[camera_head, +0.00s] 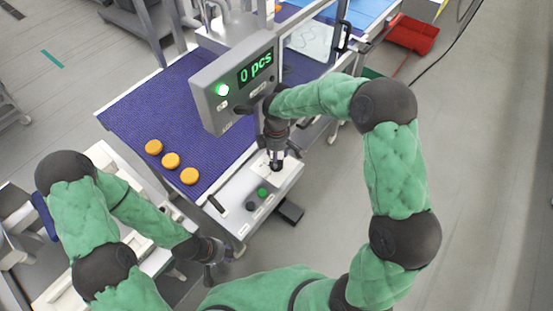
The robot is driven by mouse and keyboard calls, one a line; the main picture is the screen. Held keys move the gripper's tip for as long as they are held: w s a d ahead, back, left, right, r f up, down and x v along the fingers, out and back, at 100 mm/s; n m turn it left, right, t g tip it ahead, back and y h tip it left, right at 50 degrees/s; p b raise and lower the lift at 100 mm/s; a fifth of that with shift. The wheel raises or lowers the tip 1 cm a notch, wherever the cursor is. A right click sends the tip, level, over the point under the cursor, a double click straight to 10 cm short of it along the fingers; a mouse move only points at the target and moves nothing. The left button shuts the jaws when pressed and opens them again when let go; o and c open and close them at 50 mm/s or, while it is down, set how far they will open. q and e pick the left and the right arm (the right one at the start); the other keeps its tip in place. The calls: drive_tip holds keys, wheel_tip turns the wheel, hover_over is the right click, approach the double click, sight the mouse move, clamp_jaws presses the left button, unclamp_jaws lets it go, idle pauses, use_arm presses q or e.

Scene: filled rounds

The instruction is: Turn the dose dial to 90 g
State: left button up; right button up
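The display box (236,88) stands over the belt, reads "0 pcs" in green and has a lit green lamp. A light control box (236,222) stands at the belt's near end. My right gripper (277,164) points down at the far part of its top, and its fingers cover what lies beneath. I cannot make out the dose dial or its scale; it may be hidden there. My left gripper (209,276) hangs low, in front of the control box and apart from it. The finger gap of either gripper is too small to judge.
Three orange rounds (171,160) lie in a row on the blue belt (150,110). The control box carries a green button (262,192) and a dark knob (250,206). A red bin (411,34) stands at the back right. The floor at the right is clear.

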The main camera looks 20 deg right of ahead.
drive_tip(key=shift+f, duration=1.2)
clamp_jaws()
drive_tip(key=shift+m, duration=0.3)
drive_tip(key=m+b, duration=0.2)
drive_tip(key=m, duration=0.3)
drive_tip(key=shift+s+d, duration=0.1)
drive_tip(key=shift+d, duration=0.05)
drive_tip(key=m+b, duration=0.1)
drive_tip(key=m, duration=0.5)
drive_tip(key=shift+s, duration=0.15)
